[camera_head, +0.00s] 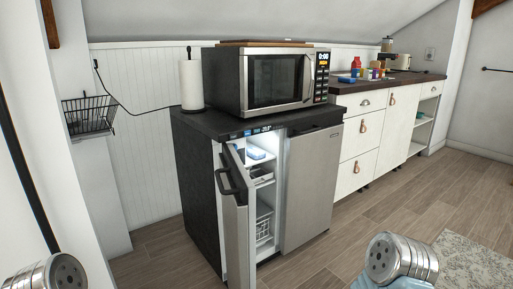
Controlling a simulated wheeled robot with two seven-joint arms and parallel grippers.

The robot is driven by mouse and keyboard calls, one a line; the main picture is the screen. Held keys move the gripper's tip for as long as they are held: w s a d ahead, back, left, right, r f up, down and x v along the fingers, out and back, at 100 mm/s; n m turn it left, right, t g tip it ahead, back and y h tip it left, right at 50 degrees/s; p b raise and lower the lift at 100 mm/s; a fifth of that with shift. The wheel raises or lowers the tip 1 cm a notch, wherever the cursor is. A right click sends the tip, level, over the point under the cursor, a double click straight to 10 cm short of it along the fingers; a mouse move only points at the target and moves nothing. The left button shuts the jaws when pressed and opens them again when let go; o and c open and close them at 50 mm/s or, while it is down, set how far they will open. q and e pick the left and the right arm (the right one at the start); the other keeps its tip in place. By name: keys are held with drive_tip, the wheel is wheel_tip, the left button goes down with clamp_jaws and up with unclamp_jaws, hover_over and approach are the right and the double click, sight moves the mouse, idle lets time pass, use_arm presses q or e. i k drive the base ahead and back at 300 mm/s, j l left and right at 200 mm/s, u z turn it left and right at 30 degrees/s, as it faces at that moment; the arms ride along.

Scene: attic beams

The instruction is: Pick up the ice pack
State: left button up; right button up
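A small blue and white item (256,152) lies on the top shelf inside the lit left compartment of the fridge (310,190). It may be the ice pack, but it is too small to tell. The narrow left door (236,225) of the fridge stands partly open, swung toward me, with a dark handle on it. The right door is shut. Parts of my two arms show at the bottom left and bottom right corners, well in front of the fridge. Neither gripper's fingers are in view.
A microwave (275,80) and a paper towel roll (191,82) stand on the fridge's dark top. Wire baskets (264,228) sit lower inside the fridge. White cabinets (375,135) with small items on top run to the right. The wooden floor (350,225) right of the fridge is clear.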

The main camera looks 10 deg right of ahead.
sight(255, 153)
drive_tip(key=i+l, duration=0.15)
drive_tip(key=l, duration=0.3)
drive_tip(key=i+l+u, duration=0.1)
drive_tip(key=l, duration=0.3)
drive_tip(key=i+l+u, duration=0.1)
drive_tip(key=l, duration=0.35)
drive_tip(key=i+l, duration=0.2)
drive_tip(key=l, duration=0.25)
drive_tip(key=i+l+u, duration=0.1)
drive_tip(key=l, duration=0.35)
drive_tip(key=i+l, duration=0.1)
drive_tip(key=l, duration=0.35)
drive_tip(key=u, duration=0.05)
